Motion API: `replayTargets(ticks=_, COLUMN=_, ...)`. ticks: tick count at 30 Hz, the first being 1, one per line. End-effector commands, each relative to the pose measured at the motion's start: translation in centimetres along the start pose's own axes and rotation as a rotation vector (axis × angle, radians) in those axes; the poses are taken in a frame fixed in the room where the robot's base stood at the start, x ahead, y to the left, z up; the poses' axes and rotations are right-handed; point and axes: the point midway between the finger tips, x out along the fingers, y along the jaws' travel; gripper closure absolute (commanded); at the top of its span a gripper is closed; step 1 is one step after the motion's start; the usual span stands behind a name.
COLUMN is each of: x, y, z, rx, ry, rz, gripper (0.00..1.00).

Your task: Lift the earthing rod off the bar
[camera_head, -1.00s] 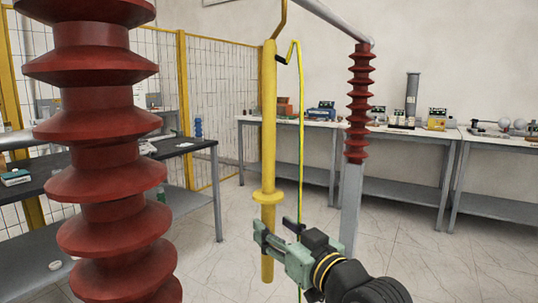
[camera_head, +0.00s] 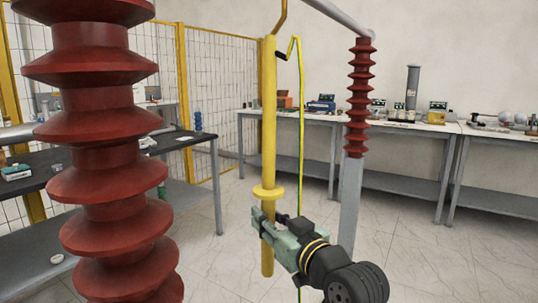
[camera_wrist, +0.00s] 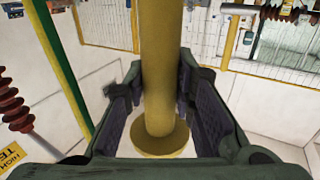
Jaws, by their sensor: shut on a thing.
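The yellow earthing rod (camera_head: 268,120) hangs upright in the head view, with a round flange (camera_head: 268,192) low on its shaft. A bent hook at its top runs up out of the frame, so its contact with the grey bar (camera_head: 338,18) is hidden. My gripper (camera_head: 268,222) is shut on the rod just below the flange. In the wrist view the rod (camera_wrist: 160,75) stands between the two dark finger pads (camera_wrist: 162,100), with the flange (camera_wrist: 160,138) beyond them.
A large red ribbed insulator (camera_head: 110,160) stands close at the left. A smaller red insulator (camera_head: 360,95) on a grey post stands right of the rod. A yellow-green cable (camera_head: 300,130) hangs beside the rod. Benches (camera_head: 400,128) line the back wall.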

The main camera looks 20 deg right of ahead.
Motion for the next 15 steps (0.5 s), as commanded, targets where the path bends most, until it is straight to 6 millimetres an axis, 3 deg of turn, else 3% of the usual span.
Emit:
replayTargets(ticks=6, x=-0.01, y=0.00, z=-0.02, rx=0.000, ry=0.000, rz=0.000, gripper=1.00)
replayTargets(ticks=15, x=-0.04, y=-0.01, z=-0.14, rx=-0.001, ry=0.003, rz=0.000, gripper=1.00)
